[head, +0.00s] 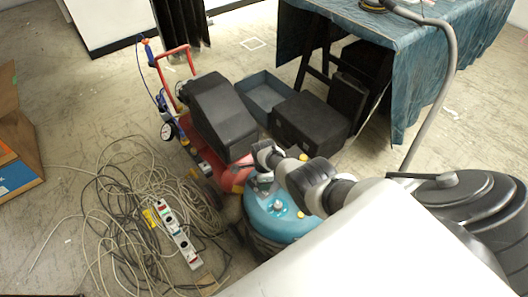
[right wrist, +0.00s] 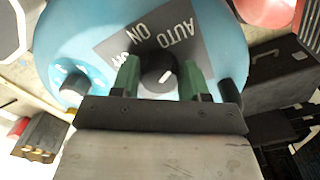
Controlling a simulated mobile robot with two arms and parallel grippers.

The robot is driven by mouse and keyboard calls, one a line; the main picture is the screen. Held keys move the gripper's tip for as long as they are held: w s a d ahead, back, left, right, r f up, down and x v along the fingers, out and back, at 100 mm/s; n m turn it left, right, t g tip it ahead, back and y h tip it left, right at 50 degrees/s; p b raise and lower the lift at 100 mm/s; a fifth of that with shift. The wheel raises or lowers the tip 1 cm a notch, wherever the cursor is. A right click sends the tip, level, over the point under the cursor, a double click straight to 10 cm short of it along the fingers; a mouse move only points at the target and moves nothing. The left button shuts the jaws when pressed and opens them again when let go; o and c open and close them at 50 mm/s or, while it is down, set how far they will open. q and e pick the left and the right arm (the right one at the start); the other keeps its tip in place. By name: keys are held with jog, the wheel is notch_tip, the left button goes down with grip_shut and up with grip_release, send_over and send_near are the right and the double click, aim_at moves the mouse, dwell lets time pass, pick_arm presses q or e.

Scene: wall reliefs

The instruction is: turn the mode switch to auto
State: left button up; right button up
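The mode switch is a dark round knob (right wrist: 157,72) with a white pointer mark, on a grey label plate (right wrist: 110,45) reading OFF, ON and AUTO. The mark sits on the knob's right part; I cannot tell which word it points at. The plate is on the light blue top of a round machine (head: 283,222), seen in the head view. My right gripper (right wrist: 160,78) has its two green fingers on either side of the knob, seemingly with narrow gaps. In the head view my right arm reaches over the machine and hides the knob. My left gripper is not in view.
Tangled cables (head: 125,215) and a power strip (head: 180,235) lie left of the machine. A red machine with a black box (head: 222,115) and black cases (head: 310,122) stand behind it.

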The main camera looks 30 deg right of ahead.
jog(key=o, duration=0.4)
notch_tip(320, 180, up, 10)
jog(key=p, duration=0.7)
jog(key=shift+f, duration=0.15)
jog(key=shift+r+p, duration=0.4)
jog(key=shift+r, duration=0.15)
